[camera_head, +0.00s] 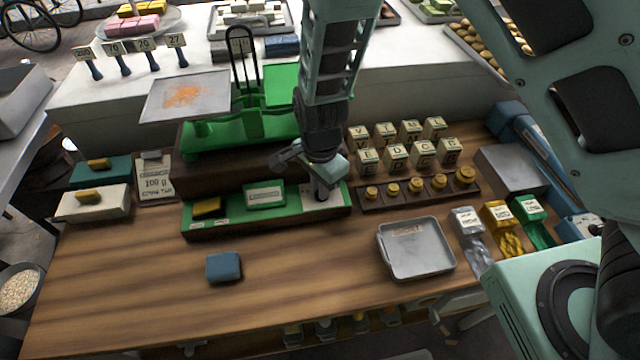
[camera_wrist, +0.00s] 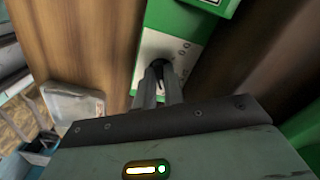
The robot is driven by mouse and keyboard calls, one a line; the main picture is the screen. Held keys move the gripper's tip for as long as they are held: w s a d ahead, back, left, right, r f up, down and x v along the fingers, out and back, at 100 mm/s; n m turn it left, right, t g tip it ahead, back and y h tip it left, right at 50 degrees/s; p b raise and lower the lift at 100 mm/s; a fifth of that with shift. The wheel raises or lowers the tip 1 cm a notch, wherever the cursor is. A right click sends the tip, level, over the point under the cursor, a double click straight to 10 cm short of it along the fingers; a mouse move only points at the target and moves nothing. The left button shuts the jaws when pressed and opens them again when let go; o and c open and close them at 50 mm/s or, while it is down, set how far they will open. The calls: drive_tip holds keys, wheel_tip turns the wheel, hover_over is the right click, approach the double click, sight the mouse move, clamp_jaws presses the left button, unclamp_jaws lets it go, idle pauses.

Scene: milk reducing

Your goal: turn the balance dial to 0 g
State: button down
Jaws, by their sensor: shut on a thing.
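The green balance (camera_head: 220,135) stands on a dark wooden block at the back of the table. A green base strip (camera_head: 240,222) lies in front of it, with a small display box (camera_head: 264,195) in its middle. My gripper (camera_head: 322,196) points down at the white dial plate at the strip's right end. In the wrist view, my gripper (camera_wrist: 160,92) is shut on the dark dial knob (camera_wrist: 158,68), over the white dial plate (camera_wrist: 176,48) with its printed marks. The fingers hide most of the knob, and its setting cannot be read.
A metal tray (camera_head: 230,95) with orange powder sits on the balance's left side. Brass weights (camera_head: 418,187) and lettered blocks (camera_head: 396,155) stand right of the dial. A square metal tray (camera_head: 418,262) and a blue block (camera_head: 223,267) lie in front. The front left table is clear.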

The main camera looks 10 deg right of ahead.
drive_tip(key=n+b, duration=0.1)
drive_tip(key=n, duration=0.5)
drive_tip(key=n+b, duration=0.1)
drive_tip(key=n, duration=0.5)
drive_tip(key=shift+s+d+n+b, duration=0.1)
drive_tip(key=shift+d+n+b, duration=0.05)
drive_tip(key=shift+n+b, duration=0.25)
drive_tip(key=n+b, duration=0.1)
drive_tip(key=n, duration=0.4)
drive_tip(key=shift+d, duration=0.1)
drive_tip(key=n, duration=0.6)
drive_tip(key=shift+d, duration=0.1)
idle(0.3)
drive_tip(key=c, duration=1.5)
unclamp_jaws()
drive_tip(key=shift+r, duration=0.15)
